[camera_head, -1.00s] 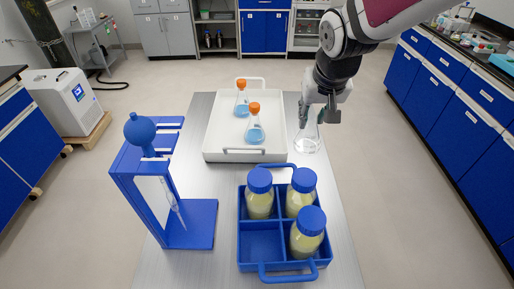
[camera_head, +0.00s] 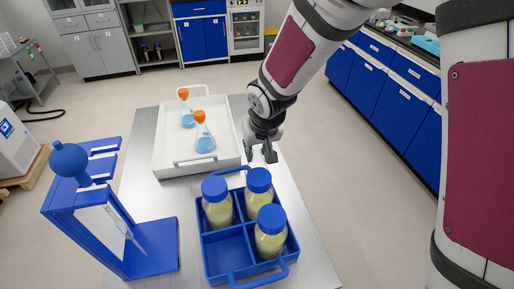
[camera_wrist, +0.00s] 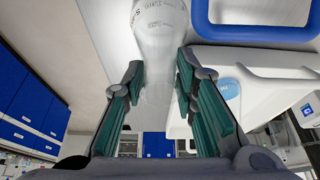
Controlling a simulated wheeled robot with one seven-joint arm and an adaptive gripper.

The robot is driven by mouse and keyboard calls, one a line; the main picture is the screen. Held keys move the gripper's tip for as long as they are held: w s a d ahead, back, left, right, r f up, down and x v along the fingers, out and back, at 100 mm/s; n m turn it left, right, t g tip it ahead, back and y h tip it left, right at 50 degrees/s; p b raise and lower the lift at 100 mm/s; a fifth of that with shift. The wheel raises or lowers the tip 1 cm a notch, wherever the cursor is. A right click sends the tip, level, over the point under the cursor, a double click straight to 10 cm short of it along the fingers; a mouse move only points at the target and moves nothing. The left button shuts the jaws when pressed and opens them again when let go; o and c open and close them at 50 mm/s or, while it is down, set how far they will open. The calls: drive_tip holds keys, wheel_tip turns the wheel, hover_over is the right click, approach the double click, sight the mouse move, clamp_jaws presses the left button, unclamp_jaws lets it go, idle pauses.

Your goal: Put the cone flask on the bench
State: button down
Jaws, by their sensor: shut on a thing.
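The clear cone flask (camera_wrist: 160,22) has printed markings and shows in the wrist view, with its narrow neck between my fingers. My gripper (camera_wrist: 158,82) is shut on that neck. In the head view my gripper (camera_head: 263,153) is over the right part of the grey table (camera_head: 306,222), right of the white tray and behind the blue bottle rack. I cannot make out the flask there, nor tell whether it touches the table. A dark-topped bench (camera_head: 402,43) with blue fronts runs along the right wall.
The white tray (camera_head: 166,158) holds two orange-capped flasks of blue liquid. The blue rack (camera_head: 216,262) holds three blue-capped bottles. A blue stand (camera_head: 158,250) with a pipette is at the left. Bare tabletop lies along the right edge.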

drive_tip(key=c, duration=1.3)
unclamp_jaws()
drive_tip(key=v, duration=1.2)
drive_tip(key=shift+d+r+p, duration=0.1)
drive_tip(key=shift+r+p, duration=0.1)
drive_tip(key=shift+p, duration=0.15)
